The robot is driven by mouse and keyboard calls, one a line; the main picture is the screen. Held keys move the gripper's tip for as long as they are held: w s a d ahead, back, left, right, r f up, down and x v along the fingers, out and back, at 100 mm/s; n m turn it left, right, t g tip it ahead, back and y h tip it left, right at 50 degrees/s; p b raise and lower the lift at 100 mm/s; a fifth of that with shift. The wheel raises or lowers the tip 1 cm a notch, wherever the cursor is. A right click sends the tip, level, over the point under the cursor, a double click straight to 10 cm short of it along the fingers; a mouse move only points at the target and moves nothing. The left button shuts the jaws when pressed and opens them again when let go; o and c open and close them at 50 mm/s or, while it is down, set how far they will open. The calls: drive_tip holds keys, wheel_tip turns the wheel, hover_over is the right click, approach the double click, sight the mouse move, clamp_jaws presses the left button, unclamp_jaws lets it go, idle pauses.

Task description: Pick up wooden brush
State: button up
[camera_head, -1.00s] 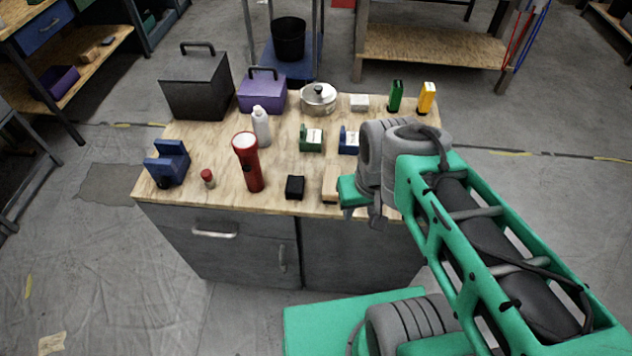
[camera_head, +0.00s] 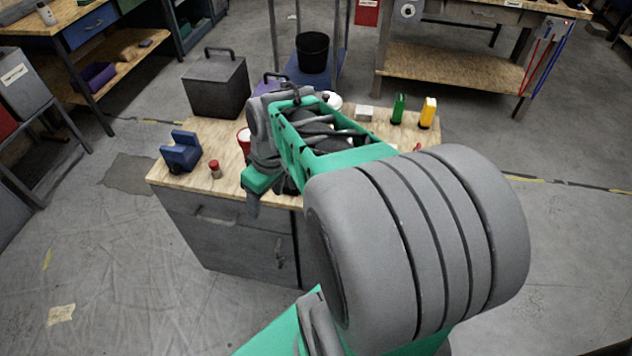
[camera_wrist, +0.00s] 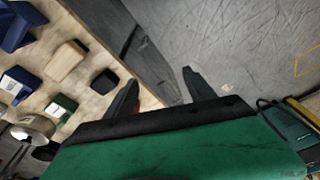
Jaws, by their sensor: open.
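A pale wooden block (camera_wrist: 66,62), the likeliest wooden brush, lies on the tabletop in the upper left of the wrist view. In the head view my gripper (camera_head: 252,204) hangs at the table's front edge, right of the red-capped bottle (camera_head: 215,170).
A blue holder (camera_head: 181,152) stands at the table's left. A red flashlight (camera_head: 243,140) is mostly hidden behind my arm.

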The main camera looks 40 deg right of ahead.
drive_tip(key=shift+o, duration=1.4)
drive_tip(key=w+d+f+n+y+p, duration=0.1)
drive_tip(key=d+n, duration=0.1)
drive_tip(key=d, duration=1.1)
drive_tip(key=shift+w+f+t+p, duration=0.25)
drive_tip(key=shift+t+p, duration=0.05)
drive_tip(key=o, duration=0.4)
drive_tip(key=d, duration=0.2)
drive_tip(key=s+d+f+n, duration=0.1)
drive_tip(key=d, duration=0.2)
drive_tip(key=s+d+f+n+t, duration=0.1)
drive_tip(key=d, duration=0.2)
drive_tip(key=shift+s+d+f+y+p, duration=0.15)
drive_tip(key=shift+s+d+y+p, duration=0.05)
drive_tip(key=shift+y+p, duration=0.2)
drive_tip(key=shift+o, duration=0.3)
drive_tip(key=shift+n, duration=0.3)
drive_tip(key=x, duration=0.7)
drive_tip(key=shift+w+d+f+p, duration=0.1)
drive_tip(key=shift+w+f+p, duration=0.2)
drive_tip(key=c, duration=1.2)
